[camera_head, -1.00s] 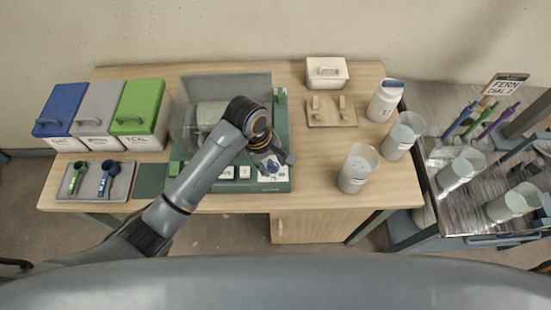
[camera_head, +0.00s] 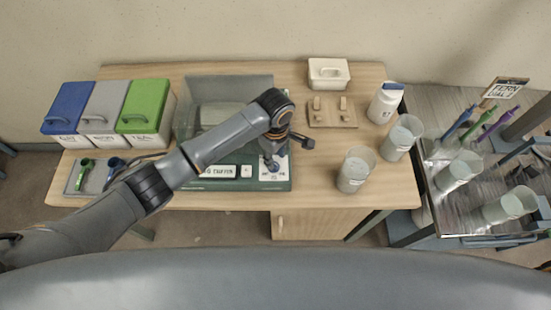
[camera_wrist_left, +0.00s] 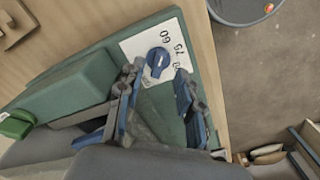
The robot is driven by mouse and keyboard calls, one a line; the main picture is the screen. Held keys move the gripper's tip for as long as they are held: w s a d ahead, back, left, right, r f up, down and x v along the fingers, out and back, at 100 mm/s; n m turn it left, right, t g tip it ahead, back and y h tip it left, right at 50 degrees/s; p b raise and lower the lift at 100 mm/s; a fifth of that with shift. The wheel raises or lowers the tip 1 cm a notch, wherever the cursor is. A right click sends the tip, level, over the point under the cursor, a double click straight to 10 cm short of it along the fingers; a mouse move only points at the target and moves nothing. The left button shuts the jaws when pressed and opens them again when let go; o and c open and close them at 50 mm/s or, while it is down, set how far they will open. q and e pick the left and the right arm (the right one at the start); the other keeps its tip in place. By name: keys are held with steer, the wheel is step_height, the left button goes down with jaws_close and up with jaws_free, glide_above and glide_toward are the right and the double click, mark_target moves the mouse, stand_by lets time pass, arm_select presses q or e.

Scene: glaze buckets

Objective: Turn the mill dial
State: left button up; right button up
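The mill has a green base (camera_head: 235,184) and a clear cover (camera_head: 222,90) and stands mid-table. Its blue dial (camera_wrist_left: 159,61) sits on a white plate (camera_wrist_left: 180,38) with 60 and 75 legible in the left wrist view. The dial's pale pointer mark shows there. My left gripper (camera_head: 274,158) is over the mill's front right corner in the head view. In the left wrist view its two blue-padded fingers (camera_wrist_left: 157,98) are spread apart, with nothing held. The dial lies just beyond the fingertips, roughly between their lines. My right gripper is out of view.
Blue, grey and green lidded bins (camera_head: 108,110) stand at the left, behind a tray (camera_head: 100,178) with scoops. Translucent buckets (camera_head: 355,170) and a white jar (camera_head: 385,103) stand to the right of the mill. A cart (camera_head: 462,215) holds more buckets.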

mark_target(276, 164)
arm_select(q)
step_height(276, 164, down, 2)
steer(key=shift+f, duration=0.8)
jaws_close()
